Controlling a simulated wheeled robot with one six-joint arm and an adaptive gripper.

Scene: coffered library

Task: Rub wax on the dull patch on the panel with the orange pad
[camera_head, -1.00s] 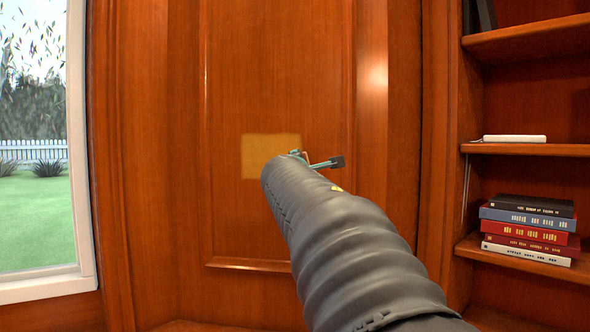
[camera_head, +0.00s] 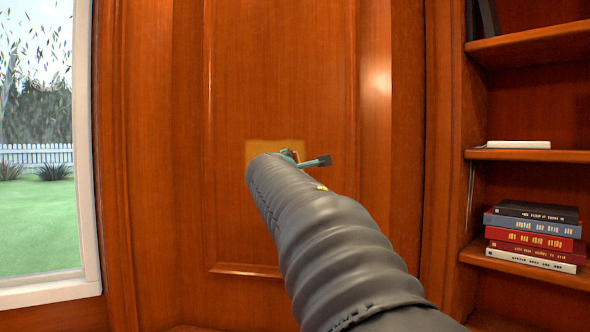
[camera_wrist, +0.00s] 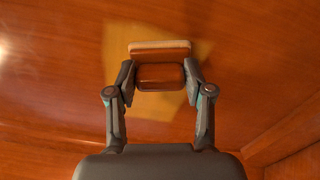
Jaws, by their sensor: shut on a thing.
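The wooden panel (camera_head: 300,60) fills the middle of the head view. The dull patch (camera_head: 275,146) is a pale yellowish square on it, its lower part hidden behind my arm. My gripper (camera_wrist: 160,78) is shut on the orange pad (camera_wrist: 161,76), which sits between both fingertips in the wrist view with a paler strip along its far edge. The pad lies in front of the dull patch (camera_wrist: 203,46), which shows around it. In the head view my arm hides most of the gripper and the pad. Whether the pad touches the panel I cannot tell.
A bookshelf (camera_head: 530,156) stands at the right, with a stack of books (camera_head: 533,236) and a white flat item (camera_head: 517,144) on it. A window (camera_head: 38,150) is at the left. The panel face around the patch is clear, with a raised moulding (camera_head: 247,269) below.

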